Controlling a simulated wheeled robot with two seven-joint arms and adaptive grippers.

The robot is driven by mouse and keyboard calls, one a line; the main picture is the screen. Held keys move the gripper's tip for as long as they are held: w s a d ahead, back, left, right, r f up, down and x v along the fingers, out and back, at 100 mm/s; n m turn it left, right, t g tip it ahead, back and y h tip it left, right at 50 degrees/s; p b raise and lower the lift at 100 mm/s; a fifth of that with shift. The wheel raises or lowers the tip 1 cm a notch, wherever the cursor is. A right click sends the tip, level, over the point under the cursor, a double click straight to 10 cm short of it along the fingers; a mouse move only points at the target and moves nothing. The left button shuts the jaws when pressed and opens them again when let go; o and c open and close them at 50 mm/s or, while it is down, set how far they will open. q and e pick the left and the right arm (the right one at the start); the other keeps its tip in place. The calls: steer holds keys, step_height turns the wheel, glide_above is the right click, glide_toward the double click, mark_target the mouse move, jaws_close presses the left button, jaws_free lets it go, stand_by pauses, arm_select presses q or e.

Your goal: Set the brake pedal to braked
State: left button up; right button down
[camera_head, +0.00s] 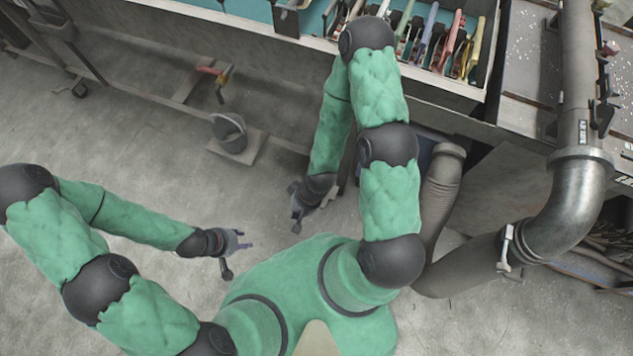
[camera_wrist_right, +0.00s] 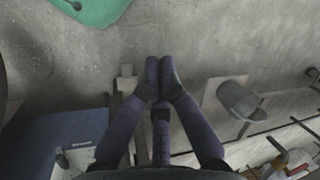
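No part is clearly recognisable as the brake pedal. A red lever-like piece (camera_head: 209,71) with a yellowish part below it stands by the low frame under the bench in the head view. It may be the red piece (camera_wrist_right: 279,146) at the lower right of the right wrist view. My right gripper (camera_head: 297,214) is above the floor, below and right of the red piece in the head view. In the wrist view its fingertips (camera_wrist_right: 159,76) are together, with nothing visible between them. My left gripper (camera_head: 243,239) is above bare floor, apart from everything. Its finger opening is too small to judge.
A grey bucket-like object (camera_head: 229,133) stands on a flat plate between my right gripper and the red piece. It also shows in the wrist view (camera_wrist_right: 238,99). A bench with a tool tray (camera_head: 430,75) is above. A thick pipe (camera_head: 575,205) bends at the right. Floor at left is clear.

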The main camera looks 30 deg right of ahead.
steer(key=shift+w, duration=0.1)
steer(key=w+d+f+m+h+b, duration=0.1)
steer(key=w+d+f, duration=0.3)
steer(key=f, duration=0.5)
steer(key=w+d+f+m+h+b, duration=0.1)
steer(key=w+d+f+m+h, duration=0.1)
steer(key=d+f, duration=0.4)
steer(key=w+d+f+m+h+b, duration=0.1)
steer(key=w+d+f+m, duration=0.3)
steer(key=f, duration=0.8)
steer(key=shift+w+d+m+h, duration=0.3)
steer(key=shift+w+d+h, duration=0.25)
steer(key=shift+w, duration=0.25)
steer(key=f+b, duration=0.3)
steer(key=f, duration=0.3)
steer(key=f+b, duration=0.2)
steer(key=f, duration=0.4)
steer(key=shift+w+d+b, duration=0.15)
steer(key=shift+d+b, duration=0.05)
steer(key=shift+b, duration=0.2)
steer(key=shift+s+a+f+b, duration=0.1)
steer(key=shift+a+f+b, duration=0.05)
steer(key=shift+f, duration=0.25)
steer(key=shift+s+a+f+b, duration=0.1)
steer(key=shift+f+b, duration=0.05)
steer(key=shift+f, duration=0.25)
